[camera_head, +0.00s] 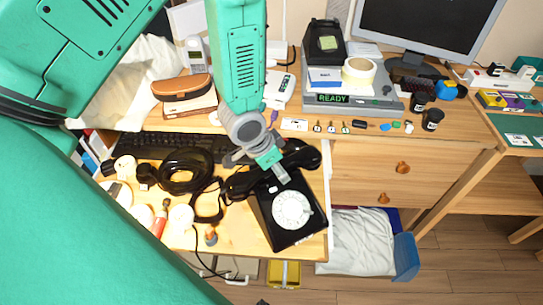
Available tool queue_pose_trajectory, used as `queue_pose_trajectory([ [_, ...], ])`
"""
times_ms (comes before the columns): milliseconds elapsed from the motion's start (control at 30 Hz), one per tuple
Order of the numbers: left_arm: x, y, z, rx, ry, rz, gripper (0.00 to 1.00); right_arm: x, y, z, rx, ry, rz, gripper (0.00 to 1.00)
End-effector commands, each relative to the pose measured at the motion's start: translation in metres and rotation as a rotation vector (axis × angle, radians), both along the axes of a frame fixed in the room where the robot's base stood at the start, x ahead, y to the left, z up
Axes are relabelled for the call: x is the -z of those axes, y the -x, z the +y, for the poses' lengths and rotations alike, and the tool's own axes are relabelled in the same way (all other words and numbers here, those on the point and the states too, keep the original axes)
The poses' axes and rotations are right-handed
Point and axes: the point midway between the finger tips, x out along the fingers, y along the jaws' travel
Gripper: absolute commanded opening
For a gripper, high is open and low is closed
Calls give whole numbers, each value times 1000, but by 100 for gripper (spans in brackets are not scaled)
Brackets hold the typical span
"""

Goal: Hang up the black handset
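The black rotary phone (268,225) with a white dial (291,210) sits at the right end of an open drawer. The black handset (304,155) lies across the back of the phone, slanting from lower left to upper right. Its other end shows at the left of my gripper. My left gripper (272,166) points down over the handset's middle and hides it and the cradle. I cannot tell whether the fingers are closed on it, or whether the handset touches the cradle. My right gripper is not clearly in view.
The drawer also holds a coiled black cable (186,172), a keyboard (170,146) and several small items. On the desktop above are a brown case (181,87), a grey device marked READY (350,105) and a monitor (428,22). A blue bin (404,257) stands below right.

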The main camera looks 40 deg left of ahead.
Motion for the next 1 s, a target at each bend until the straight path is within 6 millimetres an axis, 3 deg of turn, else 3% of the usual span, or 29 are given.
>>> queue_pose_trajectory([
  [300,-61,21,11,-3,3,-3,48,0,0,0,0,0,-1,47],
  [500,-89,32,16,-3,1,0,48,0,-1,0,0,0,0,47],
  [700,-100,37,18,0,0,1,48,0,-1,0,0,0,0,47],
  [1000,-101,37,18,1,1,3,48,1,-3,0,0,0,1,47],
])
